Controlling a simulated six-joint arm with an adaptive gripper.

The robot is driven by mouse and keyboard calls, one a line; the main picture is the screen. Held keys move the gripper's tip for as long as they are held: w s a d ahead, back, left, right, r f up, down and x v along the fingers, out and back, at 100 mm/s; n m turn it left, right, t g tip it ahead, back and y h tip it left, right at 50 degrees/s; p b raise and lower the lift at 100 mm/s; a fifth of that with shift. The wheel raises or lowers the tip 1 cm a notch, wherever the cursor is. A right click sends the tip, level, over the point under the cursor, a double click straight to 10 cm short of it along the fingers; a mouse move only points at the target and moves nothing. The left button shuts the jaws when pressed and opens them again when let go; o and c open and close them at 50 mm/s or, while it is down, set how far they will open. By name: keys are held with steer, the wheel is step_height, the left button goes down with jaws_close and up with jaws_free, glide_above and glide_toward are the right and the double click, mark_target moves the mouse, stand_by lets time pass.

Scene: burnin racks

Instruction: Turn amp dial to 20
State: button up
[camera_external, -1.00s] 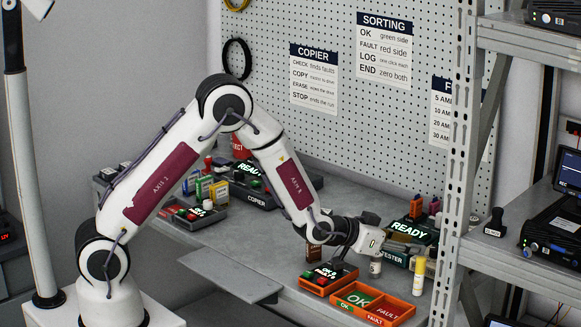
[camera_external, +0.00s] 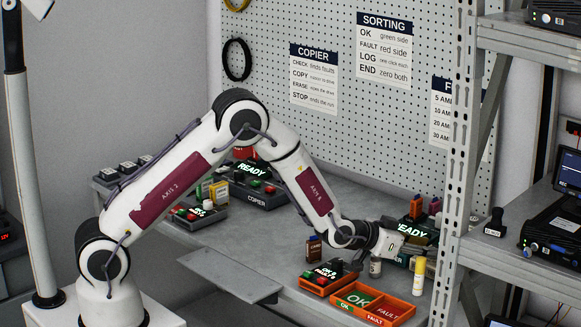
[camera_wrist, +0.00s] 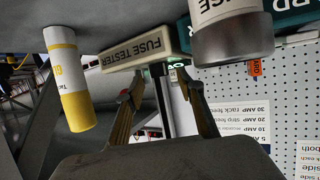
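The fuse tester (camera_wrist: 145,48) shows in the wrist view with its name on a pale edge, picture turned over. In the external view its lit READY display (camera_external: 424,235) is partly hidden behind my gripper (camera_external: 402,243). I cannot make out the amp dial or its setting; my gripper may hide it. In the wrist view the two fingers of my gripper (camera_wrist: 163,95) stand apart, with nothing clearly held between them. A small green-lit patch (camera_wrist: 176,64) shows beyond the fingertips. I cannot tell whether the fingers touch the tester.
An orange OK/FAULT tray (camera_external: 345,308) and a counter box (camera_external: 322,289) lie nearer the front. A shelf post (camera_external: 455,150) rises at right.

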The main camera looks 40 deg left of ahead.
steer(key=shift+x, duration=1.1)
jaws_close()
